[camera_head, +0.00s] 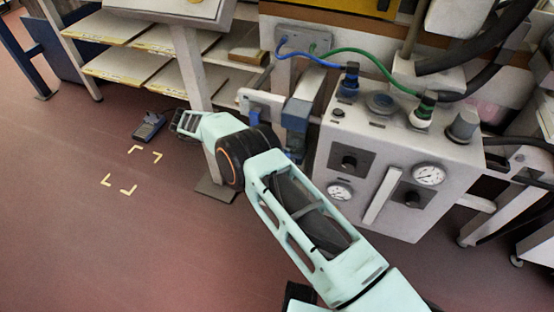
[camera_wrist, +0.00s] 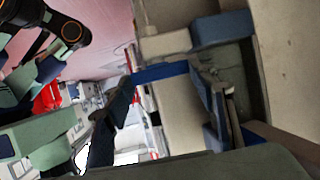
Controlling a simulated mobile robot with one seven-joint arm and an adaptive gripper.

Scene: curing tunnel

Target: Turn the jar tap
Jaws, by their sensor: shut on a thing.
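A blue bar (camera_wrist: 158,73) sits below a pale block (camera_wrist: 166,44) in the wrist view; I take it to be the tap's lever. My gripper (camera_wrist: 161,78) has its two dark fingers closed in on either end of this bar, one at each side. In the head view the pale block (camera_head: 262,101) stands beside a blue-grey block (camera_head: 298,113), left of the grey control box. The fingers cannot be made out there, and the jar itself cannot be told apart. How far the lever is turned is unclear.
The control box (camera_head: 383,135) with gauges and knobs stands at right, with blue and green hoses (camera_head: 345,51) above. A shelf rack (camera_head: 125,63) stands at the back left. A small device (camera_head: 149,127) lies on the floor near yellow corner marks.

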